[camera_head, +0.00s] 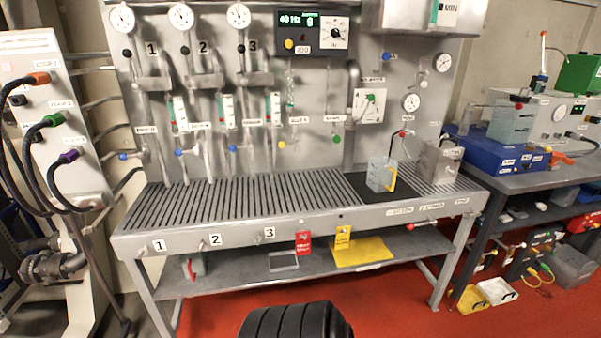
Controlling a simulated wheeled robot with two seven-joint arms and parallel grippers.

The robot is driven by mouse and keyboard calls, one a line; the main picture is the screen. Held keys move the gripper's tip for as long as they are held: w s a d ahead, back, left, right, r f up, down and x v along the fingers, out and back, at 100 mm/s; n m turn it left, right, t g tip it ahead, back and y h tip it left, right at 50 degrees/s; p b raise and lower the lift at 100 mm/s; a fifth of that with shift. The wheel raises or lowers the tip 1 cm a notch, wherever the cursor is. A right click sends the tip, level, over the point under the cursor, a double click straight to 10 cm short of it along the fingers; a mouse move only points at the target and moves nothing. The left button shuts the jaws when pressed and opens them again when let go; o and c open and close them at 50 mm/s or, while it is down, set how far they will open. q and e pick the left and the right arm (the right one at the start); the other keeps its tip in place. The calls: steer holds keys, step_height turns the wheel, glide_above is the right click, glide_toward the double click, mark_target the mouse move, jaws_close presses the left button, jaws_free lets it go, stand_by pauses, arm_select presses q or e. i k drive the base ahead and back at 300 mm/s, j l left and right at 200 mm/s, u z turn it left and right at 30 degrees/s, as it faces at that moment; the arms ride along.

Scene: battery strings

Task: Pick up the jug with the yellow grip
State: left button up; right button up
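The jug (378,174) is clear grey and stands upright on a black mat (361,186), toward the right end of the slatted bench top. Its yellow grip (392,179) is on its right side. Neither of my grippers shows in the head view. Nothing is touching the jug.
The slatted bench (240,202) has free room left of the mat. A grey metal box (438,162) stands right of the jug. Pipes, gauges and valves line the panel behind. A side table (545,180) with a blue case (490,149) stands at the right. Red floor lies below.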

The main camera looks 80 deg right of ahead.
mark_target(382, 170)
steer(key=z, duration=3.4)
